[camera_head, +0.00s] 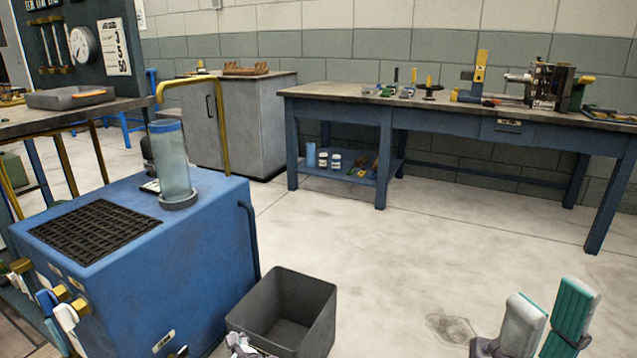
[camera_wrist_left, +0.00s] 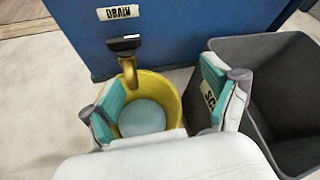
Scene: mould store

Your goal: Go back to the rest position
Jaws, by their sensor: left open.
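My right gripper (camera_head: 548,312) is at the lower right of the head view, fingers up and apart, with nothing between them, over the pale floor. My left gripper (camera_wrist_left: 160,92) shows in the left wrist view, its teal-padded fingers spread apart. A yellow bucket (camera_wrist_left: 171,92) with a pale bluish round area inside shows between and beyond these fingers; I cannot tell whether they touch it. A brass tap (camera_wrist_left: 127,68) labelled DRAIN is above its rim. In the head view a small pale piece at the bin's left edge may be the left gripper.
A blue machine (camera_head: 185,265) with a black grate and clear cylinder stands left. A dark open bin (camera_head: 320,325) is beside it, close to my left gripper's right finger. A blue workbench (camera_head: 440,108) and grey cabinet (camera_head: 255,125) line the wall. The middle floor is clear.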

